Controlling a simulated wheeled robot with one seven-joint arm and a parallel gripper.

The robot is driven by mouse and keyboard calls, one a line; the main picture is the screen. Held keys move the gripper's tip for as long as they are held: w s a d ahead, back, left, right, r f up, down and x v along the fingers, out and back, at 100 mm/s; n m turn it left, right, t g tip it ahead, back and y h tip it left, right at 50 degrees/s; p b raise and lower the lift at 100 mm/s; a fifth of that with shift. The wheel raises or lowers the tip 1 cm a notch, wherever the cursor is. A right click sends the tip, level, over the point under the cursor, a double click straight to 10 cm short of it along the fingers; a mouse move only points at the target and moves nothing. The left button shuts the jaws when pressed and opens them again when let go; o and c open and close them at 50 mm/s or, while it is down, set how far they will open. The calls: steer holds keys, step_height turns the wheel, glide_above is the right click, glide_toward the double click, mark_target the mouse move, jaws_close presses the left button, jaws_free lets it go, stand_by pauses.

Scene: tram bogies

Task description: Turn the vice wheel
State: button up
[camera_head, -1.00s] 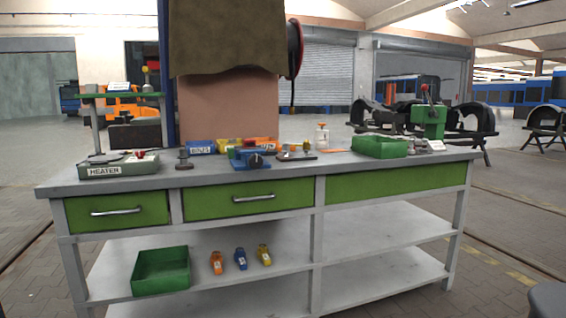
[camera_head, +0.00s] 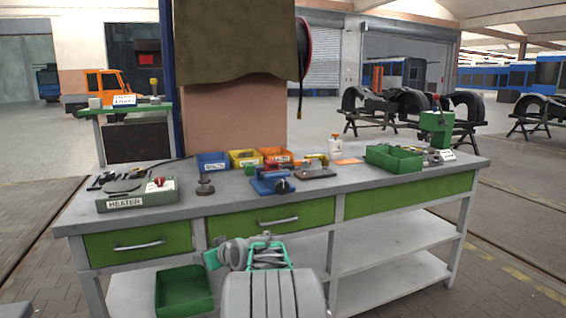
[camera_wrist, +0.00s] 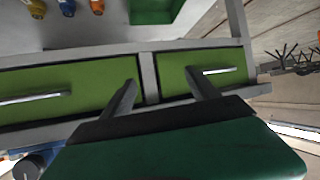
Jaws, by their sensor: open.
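A small blue vice (camera_head: 268,182) sits near the front edge of the workbench, with a dark round wheel (camera_head: 283,186) facing the front. In the wrist view the dark wheel (camera_wrist: 28,167) shows at the lower left corner, partly cut off, with blue beside it. My gripper (camera_wrist: 163,90) is open and empty, its two dark fingers in front of the green drawers and the grey post between them. The fingertips cannot be made out there.
The bench top (camera_head: 230,201) also holds a heater box (camera_head: 136,195), a dark stamp-like tool (camera_head: 205,185), several small bins, a white bottle (camera_head: 335,147), a green tray (camera_head: 394,159) and a green press (camera_head: 436,128). Drawer handles (camera_head: 278,221) stick out in front. A green bin (camera_head: 184,291) is on the lower shelf.

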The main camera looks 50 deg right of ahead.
steer(key=s+d+r+m+t+h+p, duration=0.1)
steer(key=d+r, duration=0.2)
steer(key=d, duration=0.3)
steer(key=s+d+r+t+h+p, duration=0.1)
steer(key=s+d+r+h, duration=0.1)
steer(key=d+r, duration=0.3)
steer(key=m+t+h+p, duration=0.1)
steer(key=m+h+p, duration=0.1)
steer(key=h+p, duration=0.1)
glide_toward(283, 189)
steer(key=x, duration=1)
steer(key=shift+w+d+r, duration=0.1)
steer(key=shift+r, duration=0.05)
steer(key=shift+c, duration=0.4)
steer(key=c, duration=1.3)
steer(key=shift+f+n+b, duration=0.25)
steer(key=shift+n+b, duration=0.05)
steer(key=shift+b, duration=0.35)
